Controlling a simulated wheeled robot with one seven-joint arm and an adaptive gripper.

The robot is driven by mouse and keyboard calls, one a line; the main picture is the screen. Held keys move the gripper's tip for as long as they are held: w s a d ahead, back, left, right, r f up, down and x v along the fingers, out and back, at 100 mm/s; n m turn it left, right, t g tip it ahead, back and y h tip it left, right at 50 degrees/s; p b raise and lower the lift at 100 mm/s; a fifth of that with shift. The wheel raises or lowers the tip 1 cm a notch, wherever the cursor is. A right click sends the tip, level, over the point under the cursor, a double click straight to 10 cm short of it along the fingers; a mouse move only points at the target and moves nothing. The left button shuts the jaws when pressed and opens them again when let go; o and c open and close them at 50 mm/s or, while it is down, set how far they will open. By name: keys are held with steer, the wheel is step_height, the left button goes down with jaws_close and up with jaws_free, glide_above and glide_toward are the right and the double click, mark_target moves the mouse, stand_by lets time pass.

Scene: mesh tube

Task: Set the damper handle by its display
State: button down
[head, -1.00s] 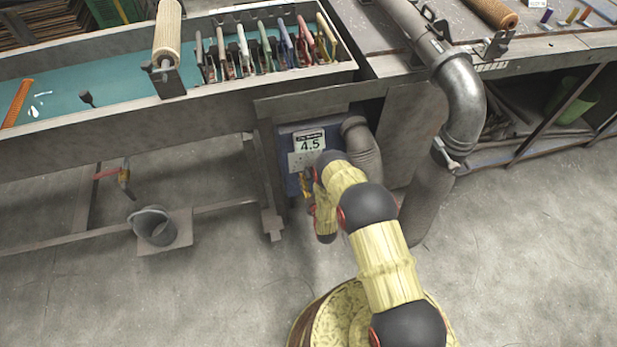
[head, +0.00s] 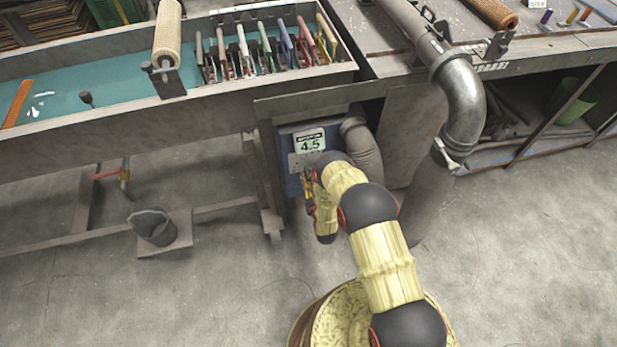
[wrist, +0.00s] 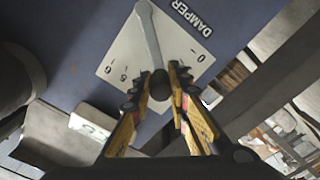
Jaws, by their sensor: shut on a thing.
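The damper handle (wrist: 149,40) is a pale grey lever with a dark round knob (wrist: 160,86) at its end. It lies across a white scale plate (wrist: 120,55) marked DAMPER, between the 5 and 6 on one side and the 0 on the other; the fingers hide part of the scale. My gripper (wrist: 162,78) is shut on the handle's knob, one finger on each side. In the head view the display (head: 311,141) reads 4.5 on the blue box (head: 291,183). My arm hides the handle there.
A ribbed hose (head: 363,147) runs beside the display, and a large grey pipe (head: 462,105) stands to its right. A long trough (head: 120,125) with tools is above left. The front floor is open.

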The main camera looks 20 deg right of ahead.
stand_by(0.3)
steer(key=shift+a+f+n, duration=0.1)
steer(key=shift+f+n, duration=0.05)
steer(key=shift+n, duration=0.15)
steer(key=c, duration=1.7)
jaws_free()
steer(key=shift+o, duration=0.2)
steer(key=s, duration=1.2)
